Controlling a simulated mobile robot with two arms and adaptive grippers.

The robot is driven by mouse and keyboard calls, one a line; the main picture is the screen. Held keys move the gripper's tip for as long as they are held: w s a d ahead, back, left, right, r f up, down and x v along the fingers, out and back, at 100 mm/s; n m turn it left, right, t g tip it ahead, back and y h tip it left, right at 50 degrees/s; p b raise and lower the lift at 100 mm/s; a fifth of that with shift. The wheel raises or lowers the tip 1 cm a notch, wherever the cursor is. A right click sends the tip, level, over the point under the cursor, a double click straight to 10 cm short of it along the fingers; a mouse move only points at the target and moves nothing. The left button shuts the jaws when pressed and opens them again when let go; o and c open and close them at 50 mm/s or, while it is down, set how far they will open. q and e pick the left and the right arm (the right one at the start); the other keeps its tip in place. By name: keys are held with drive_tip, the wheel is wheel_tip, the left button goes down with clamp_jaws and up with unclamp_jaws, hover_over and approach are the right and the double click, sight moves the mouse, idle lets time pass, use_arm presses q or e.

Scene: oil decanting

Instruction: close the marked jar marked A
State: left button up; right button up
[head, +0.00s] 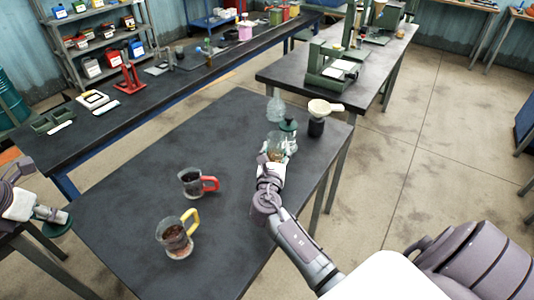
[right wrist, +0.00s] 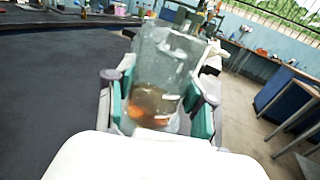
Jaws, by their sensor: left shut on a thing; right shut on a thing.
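A clear glass jar (head: 275,143) with amber liquid low inside stands at the far right part of the dark table. In the right wrist view the jar (right wrist: 165,68) is open at the top and slightly tilted in the picture. My right gripper (head: 272,160) is shut on the jar, its teal pads (right wrist: 160,108) on both sides of the glass. My left gripper (head: 53,214) is at the far left, away from the jar, shut on a round dark green lid (head: 57,229). I cannot read any letter A on the jar.
A measuring cup with a red handle (head: 191,182) and one with a yellow handle (head: 174,237) stand on the table (head: 120,205). Behind the jar are a green-topped vessel (head: 288,126), a clear bottle (head: 276,108) and a funnel on a dark container (head: 317,127).

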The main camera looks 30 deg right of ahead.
use_arm(q)
drive_tip(key=shift+r, duration=0.25)
use_arm(e)
drive_tip(key=s+d+r, duration=0.4)
drive_tip(key=s+r, duration=0.1)
drive_tip(key=s, duration=0.1)
drive_tip(key=shift+s+d, duration=0.3)
drive_tip(key=shift+d, duration=0.1)
idle(0.3)
drive_tip(key=o, duration=0.5)
clamp_jaws()
